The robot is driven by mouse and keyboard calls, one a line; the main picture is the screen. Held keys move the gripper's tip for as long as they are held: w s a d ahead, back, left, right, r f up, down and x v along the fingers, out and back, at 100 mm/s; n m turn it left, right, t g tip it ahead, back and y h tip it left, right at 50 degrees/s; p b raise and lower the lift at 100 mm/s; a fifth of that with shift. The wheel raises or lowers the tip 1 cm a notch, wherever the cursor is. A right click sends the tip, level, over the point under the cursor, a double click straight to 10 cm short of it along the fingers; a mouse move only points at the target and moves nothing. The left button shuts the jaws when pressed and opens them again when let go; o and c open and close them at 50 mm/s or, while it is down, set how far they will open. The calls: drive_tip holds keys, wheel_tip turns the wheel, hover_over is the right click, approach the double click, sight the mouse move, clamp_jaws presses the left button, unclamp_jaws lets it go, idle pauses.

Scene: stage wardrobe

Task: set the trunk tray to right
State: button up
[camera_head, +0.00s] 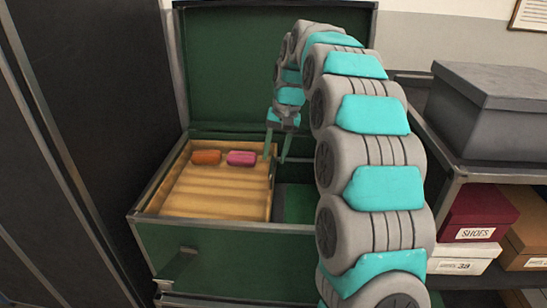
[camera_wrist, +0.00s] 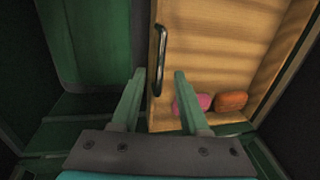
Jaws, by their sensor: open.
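The wooden trunk tray (camera_head: 215,204) lies in the left part of the open green trunk (camera_head: 225,248). An orange roll-like item (camera_head: 206,157) and a pink one (camera_head: 241,158) lie on it near the back. The wrist view shows the tray (camera_wrist: 225,45), its dark handle (camera_wrist: 158,60) on the side wall, and the pink (camera_wrist: 195,103) and orange (camera_wrist: 231,101) items. My gripper (camera_head: 276,158) is open at the tray's right side. In the wrist view my gripper (camera_wrist: 159,74) has its fingers apart, with the handle between them in the picture. I cannot tell whether they touch it.
The trunk's right part (camera_head: 297,205) shows an empty green floor, partly hidden by my arm. The raised lid (camera_head: 225,65) stands behind. A dark panel (camera_head: 95,120) stands close on the left. Shelves with a grey box (camera_head: 490,115) and shoe boxes (camera_head: 478,215) stand on the right.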

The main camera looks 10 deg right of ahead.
drive_tip(key=shift+a+f, duration=0.2)
drive_tip(key=shift+f, duration=0.75)
clamp_jaws()
idle(0.8)
